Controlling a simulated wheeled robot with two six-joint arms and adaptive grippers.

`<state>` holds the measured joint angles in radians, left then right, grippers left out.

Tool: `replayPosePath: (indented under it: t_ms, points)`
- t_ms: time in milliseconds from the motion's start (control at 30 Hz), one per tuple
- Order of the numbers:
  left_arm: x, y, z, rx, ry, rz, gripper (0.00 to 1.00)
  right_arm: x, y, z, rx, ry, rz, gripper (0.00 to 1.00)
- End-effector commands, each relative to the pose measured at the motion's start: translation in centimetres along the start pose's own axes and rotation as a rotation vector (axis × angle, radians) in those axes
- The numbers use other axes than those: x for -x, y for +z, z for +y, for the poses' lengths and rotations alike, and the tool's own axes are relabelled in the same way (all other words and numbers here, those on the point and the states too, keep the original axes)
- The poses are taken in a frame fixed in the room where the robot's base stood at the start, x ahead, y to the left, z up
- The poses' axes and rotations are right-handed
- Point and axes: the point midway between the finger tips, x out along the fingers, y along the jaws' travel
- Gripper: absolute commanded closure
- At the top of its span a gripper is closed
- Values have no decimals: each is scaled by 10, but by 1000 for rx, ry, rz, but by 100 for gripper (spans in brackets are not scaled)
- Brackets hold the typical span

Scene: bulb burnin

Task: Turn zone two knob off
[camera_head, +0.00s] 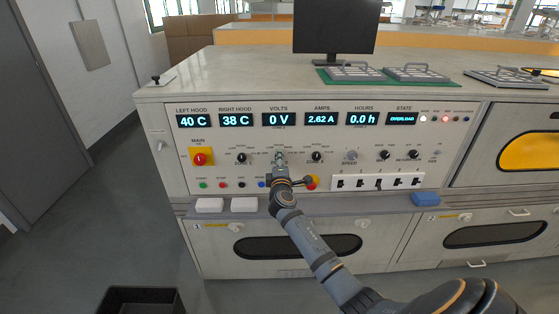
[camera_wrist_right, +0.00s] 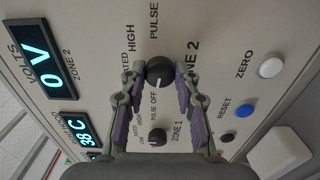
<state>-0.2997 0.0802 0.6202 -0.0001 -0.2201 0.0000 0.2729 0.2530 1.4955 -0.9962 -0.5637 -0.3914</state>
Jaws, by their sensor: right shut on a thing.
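The zone two knob (camera_wrist_right: 160,72) is a black round knob on the light control panel. The lettering ZONE 2 is beside it in the right wrist view. My right gripper (camera_wrist_right: 162,82) has one finger on each side of this knob and is shut on it. A pale mark on the knob appears to face the OFF lettering, below it in that view. In the head view my right gripper (camera_head: 279,164) covers most of the knob. The VOLTS display (camera_head: 278,120) reads 0 V. My left gripper is not in view.
The zone 1 knob (camera_head: 241,157) is left of my gripper and the zone 3 knob (camera_head: 316,156) is right.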

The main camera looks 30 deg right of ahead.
Motion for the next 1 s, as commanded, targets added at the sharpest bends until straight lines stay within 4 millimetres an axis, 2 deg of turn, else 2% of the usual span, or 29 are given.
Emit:
replayPosePath:
  t_ms: [367, 400, 567, 867, 1000]
  points:
    - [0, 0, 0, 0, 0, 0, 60, 0, 0, -2, 7, -3, -1, 100]
    - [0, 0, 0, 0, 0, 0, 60, 0, 0, -2, 7, -3, -1, 66]
    - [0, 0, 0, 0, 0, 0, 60, 0, 0, -1, 6, -2, 0, 46]
    - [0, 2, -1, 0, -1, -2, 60, 2, 0, -1, 4, -1, 0, 46]
    - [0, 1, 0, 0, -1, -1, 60, 20, 0, -2, 3, -1, 2, 46]
